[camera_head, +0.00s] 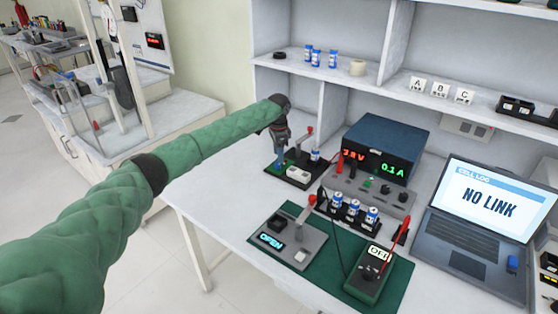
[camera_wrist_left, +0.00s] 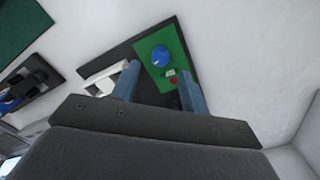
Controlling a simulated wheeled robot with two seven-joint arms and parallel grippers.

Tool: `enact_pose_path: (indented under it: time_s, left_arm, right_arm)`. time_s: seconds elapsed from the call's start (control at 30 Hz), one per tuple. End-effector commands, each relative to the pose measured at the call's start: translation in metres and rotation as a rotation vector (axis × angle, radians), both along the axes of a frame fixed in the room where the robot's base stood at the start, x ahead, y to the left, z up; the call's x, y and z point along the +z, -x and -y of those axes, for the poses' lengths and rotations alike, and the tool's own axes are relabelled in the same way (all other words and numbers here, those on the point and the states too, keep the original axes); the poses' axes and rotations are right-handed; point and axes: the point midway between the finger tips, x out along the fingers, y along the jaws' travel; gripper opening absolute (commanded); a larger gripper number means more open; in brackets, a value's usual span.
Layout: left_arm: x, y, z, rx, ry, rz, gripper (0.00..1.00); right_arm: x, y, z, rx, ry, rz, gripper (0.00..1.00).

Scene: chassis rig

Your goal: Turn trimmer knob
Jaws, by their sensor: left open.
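The blue trimmer knob (camera_wrist_left: 161,56) sits on a small green board (camera_wrist_left: 152,70) on a dark base plate in the left wrist view. In the head view the green board (camera_head: 279,170) shows at the back left of the bench, partly hidden by my gripper. My left gripper (camera_head: 281,152) points down over this board. In the left wrist view its two blue-grey fingers (camera_wrist_left: 156,78) are apart and empty. The knob lies between the finger lines, a little beyond the tips, and does not appear touched. My right gripper is not in view.
A white part (camera_wrist_left: 104,78) and a red-handled lever (camera_head: 309,131) stand beside the board. The power supply (camera_head: 385,149), the battery holder (camera_head: 352,212), the multimeter (camera_head: 371,273) reading OFF and the laptop (camera_head: 488,215) showing NO LINK are to the right. Bare bench lies in front left.

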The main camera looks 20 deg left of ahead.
Motion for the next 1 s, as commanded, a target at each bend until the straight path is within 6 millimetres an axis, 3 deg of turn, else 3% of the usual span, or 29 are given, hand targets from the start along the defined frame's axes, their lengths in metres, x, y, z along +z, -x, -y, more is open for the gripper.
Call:
enact_pose_path:
  time_s: [0.3, 0.67, 0.73, 0.9, 1.0]
  left_arm:
    - [-0.037, 0.0, -0.001, 0.001, 0.0, 0.0, 0.45]
    - [-0.045, 0.001, -0.001, 0.001, 0.0, 0.0, 0.45]
    - [-0.045, 0.001, -0.001, 0.001, 0.0, 0.0, 0.37]
    - [-0.045, 0.001, -0.001, 0.001, 0.0, 0.0, 0.04]
    - [-0.044, 0.001, 0.0, 0.002, 0.0, 0.0, 0.0]
  right_arm:
    - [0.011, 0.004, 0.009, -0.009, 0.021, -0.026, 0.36]
    - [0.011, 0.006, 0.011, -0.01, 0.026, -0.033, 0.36]
    - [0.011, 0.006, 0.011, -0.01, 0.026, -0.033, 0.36]
    - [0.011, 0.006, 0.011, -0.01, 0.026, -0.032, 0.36]
    - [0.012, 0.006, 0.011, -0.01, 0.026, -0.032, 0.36]
